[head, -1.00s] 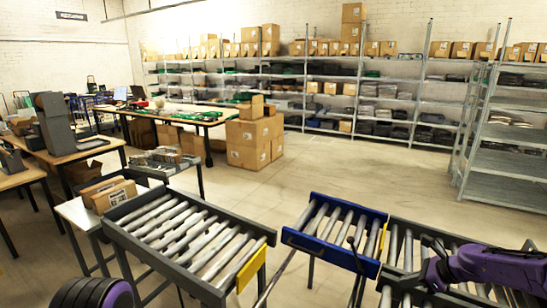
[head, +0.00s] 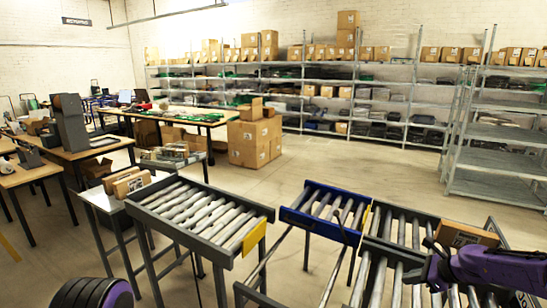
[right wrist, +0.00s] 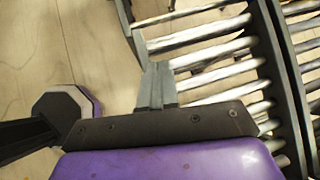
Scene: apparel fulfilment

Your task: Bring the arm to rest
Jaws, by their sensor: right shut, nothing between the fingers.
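My right gripper (head: 430,246) is over the roller conveyor at the right, at the end of my purple arm that comes in from the right. In the right wrist view its fingers (right wrist: 157,82) are together, with nothing between them, above the conveyor's side and rollers. A brown carton (head: 465,234) lies on the right conveyor (head: 400,228), just behind my right arm, which hides part of it. My left gripper is not in view.
A grey roller conveyor (head: 200,215) stands at centre left, and a blue-framed one (head: 322,211) joins the right conveyor. Small cartons (head: 130,182) sit on a side table at left. Stacked boxes (head: 255,140) and shelves stand behind. Open floor lies between.

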